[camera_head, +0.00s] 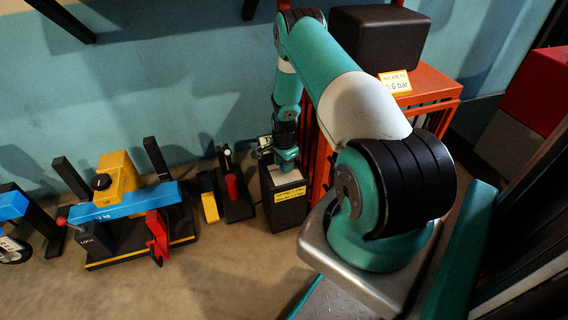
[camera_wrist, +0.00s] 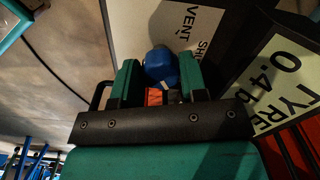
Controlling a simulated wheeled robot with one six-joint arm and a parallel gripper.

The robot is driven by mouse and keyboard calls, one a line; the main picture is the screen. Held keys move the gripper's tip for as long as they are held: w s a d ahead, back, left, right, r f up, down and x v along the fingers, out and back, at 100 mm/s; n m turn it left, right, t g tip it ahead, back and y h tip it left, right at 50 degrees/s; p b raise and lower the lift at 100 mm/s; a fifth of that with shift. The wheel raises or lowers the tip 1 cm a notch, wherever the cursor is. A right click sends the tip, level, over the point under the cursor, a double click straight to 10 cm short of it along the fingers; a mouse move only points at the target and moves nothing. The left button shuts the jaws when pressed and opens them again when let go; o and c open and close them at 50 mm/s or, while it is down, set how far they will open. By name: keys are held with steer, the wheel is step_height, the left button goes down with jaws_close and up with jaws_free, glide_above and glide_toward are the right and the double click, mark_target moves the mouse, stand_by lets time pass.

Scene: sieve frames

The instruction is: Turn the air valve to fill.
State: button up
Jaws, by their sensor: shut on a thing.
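The air valve shows in the wrist view as a blue knob (camera_wrist: 160,66) on a pale plate (camera_wrist: 137,22) lettered VENT and, partly cut off, SH. No FILL lettering is visible. My gripper (camera_wrist: 160,76) has its two green fingers either side of the knob and is shut on it. In the head view my gripper (camera_head: 286,160) points down onto the pale top of a black box (camera_head: 288,212) with a yellow label. There the knob is hidden by my gripper. A white sign (camera_wrist: 285,75) reading TYRE 0.4 b, cut off, stands right of the knob.
An orange stand (camera_head: 432,84) with a black block (camera_head: 380,38) and an "0.6 bar" label (camera_head: 395,83) stands close behind and right. A red-handled device (camera_head: 232,188) and a blue-barred rig (camera_head: 125,205) stand left. Floor in front is clear.

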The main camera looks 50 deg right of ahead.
steer(key=shift+a, duration=0.1)
steer(key=o, duration=0.9)
steer(key=shift+r, duration=0.1)
step_height(320, 180, up, 17)
steer(key=p, duration=0.5)
steer(key=shift+r, duration=0.1)
